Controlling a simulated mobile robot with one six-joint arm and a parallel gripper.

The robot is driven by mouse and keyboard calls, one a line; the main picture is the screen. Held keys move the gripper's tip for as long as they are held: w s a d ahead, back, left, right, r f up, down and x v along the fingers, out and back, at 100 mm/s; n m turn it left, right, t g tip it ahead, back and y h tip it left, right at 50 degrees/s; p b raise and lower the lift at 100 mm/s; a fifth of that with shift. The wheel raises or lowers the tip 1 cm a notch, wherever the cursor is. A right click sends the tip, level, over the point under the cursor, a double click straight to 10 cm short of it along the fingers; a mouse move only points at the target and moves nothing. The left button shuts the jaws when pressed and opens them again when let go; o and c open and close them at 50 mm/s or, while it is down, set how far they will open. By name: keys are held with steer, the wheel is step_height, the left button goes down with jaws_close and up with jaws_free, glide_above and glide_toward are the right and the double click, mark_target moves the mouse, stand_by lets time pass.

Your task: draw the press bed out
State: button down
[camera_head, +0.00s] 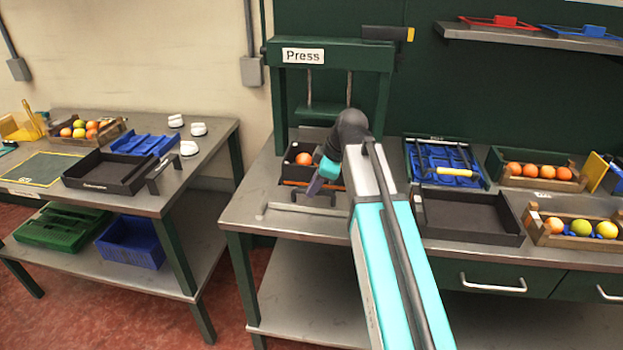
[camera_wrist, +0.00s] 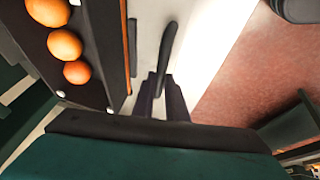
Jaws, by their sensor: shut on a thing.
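The green press (camera_head: 330,50), labelled "Press", stands on the middle bench. Its bed (camera_head: 291,173) is a dark tray low between the posts, with an orange stripe on its front. One orange (camera_head: 304,159) shows in it in the head view; the wrist view shows three oranges (camera_wrist: 65,44) in a row in the bed (camera_wrist: 108,40). A dark bar handle (camera_wrist: 168,45) runs along the bed's front. My gripper (camera_wrist: 165,98) is shut on this handle, in front of the bed; it also shows in the head view (camera_head: 315,187). My wrist hides part of the bed.
A pale bar (camera_head: 290,209) lies on the bench in front of the press. To the right are a blue rack (camera_head: 418,178), an empty dark tray (camera_head: 505,238) and fruit crates (camera_head: 495,168). The left table holds another dark tray (camera_head: 85,180) and white pieces.

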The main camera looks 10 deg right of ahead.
steer(key=shift+s+a+p, duration=0.1)
steer(key=shift+s+a, duration=0.25)
steer(key=shift+s, duration=0.75)
steer(key=shift+s+a+p, duration=0.1)
steer(key=shift+s+a, duration=0.25)
steer(key=shift+s, duration=0.75)
steer(key=shift+s+a+p, duration=0.1)
steer(key=shift+s+a, duration=0.25)
steer(key=shift+s, duration=0.75)
steer(key=c, duration=1.8)
jaws_free()
steer(key=shift+s, duration=0.15)
steer(key=shift+o, duration=0.2)
steer(key=shift+r, duration=0.1)
steer(key=b+v, duration=0.1)
steer(key=v, duration=1.2)
steer(key=shift+r+b, duration=0.25)
steer(key=shift+b, duration=0.1)
steer(key=shift+s+d, duration=0.1)
